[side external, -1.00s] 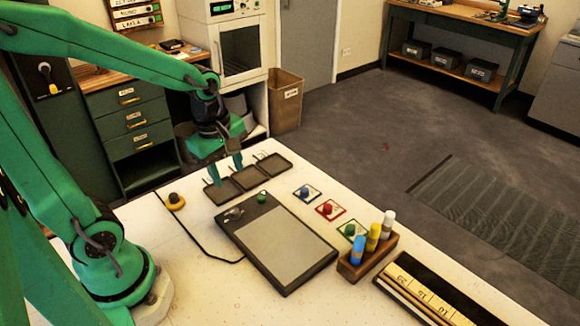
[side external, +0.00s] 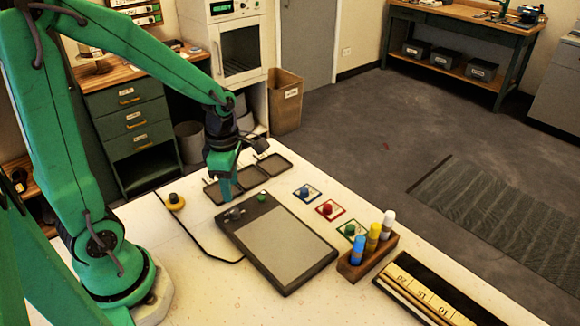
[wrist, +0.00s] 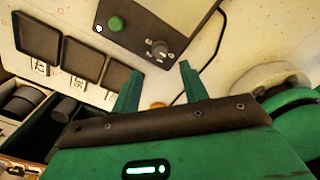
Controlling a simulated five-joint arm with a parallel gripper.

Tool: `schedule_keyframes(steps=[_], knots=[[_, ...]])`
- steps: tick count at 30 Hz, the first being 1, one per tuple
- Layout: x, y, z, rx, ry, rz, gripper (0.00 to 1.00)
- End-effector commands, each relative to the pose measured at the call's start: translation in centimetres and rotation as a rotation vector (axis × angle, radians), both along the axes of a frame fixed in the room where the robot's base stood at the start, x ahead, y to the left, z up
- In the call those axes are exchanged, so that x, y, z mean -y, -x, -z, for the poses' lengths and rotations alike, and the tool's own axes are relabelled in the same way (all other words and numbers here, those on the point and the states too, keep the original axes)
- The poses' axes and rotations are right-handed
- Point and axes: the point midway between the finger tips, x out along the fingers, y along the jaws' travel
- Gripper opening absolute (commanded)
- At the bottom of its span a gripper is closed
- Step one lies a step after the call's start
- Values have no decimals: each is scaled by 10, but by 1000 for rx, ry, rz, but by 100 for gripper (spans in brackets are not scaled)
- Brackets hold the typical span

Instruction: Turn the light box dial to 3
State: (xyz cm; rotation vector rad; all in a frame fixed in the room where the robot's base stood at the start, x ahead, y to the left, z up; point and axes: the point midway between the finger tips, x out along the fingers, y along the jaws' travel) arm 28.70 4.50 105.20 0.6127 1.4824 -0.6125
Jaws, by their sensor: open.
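The light box (side external: 283,243) is a flat black-framed panel with a grey surface, lying on the white table. Its dial (side external: 234,214) is a small dark knob at the near-left corner of the panel's back strip. A green knob (side external: 262,197) sits on the same strip and also shows in the wrist view (wrist: 115,24). My gripper (side external: 226,192) points down just behind the dial. In the wrist view my gripper (wrist: 160,84) is open and empty, with the dial beyond the fingertips, apparently untouched.
Several shallow black trays (side external: 247,179) lie behind the light box. A yellow-and-black button (side external: 175,202) and a cable are to its left. Coloured knobs on cards (side external: 330,210), a wooden holder with bottles (side external: 367,258) and a ruler box (side external: 432,290) are on the right.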

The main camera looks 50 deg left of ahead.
Motion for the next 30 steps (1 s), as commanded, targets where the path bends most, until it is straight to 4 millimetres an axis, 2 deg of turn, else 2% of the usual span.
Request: schedule_keyframes(steps=[18,30], knots=[[0,1,59,-3,0,2,44],[0,0,73,0,0,2,44]])
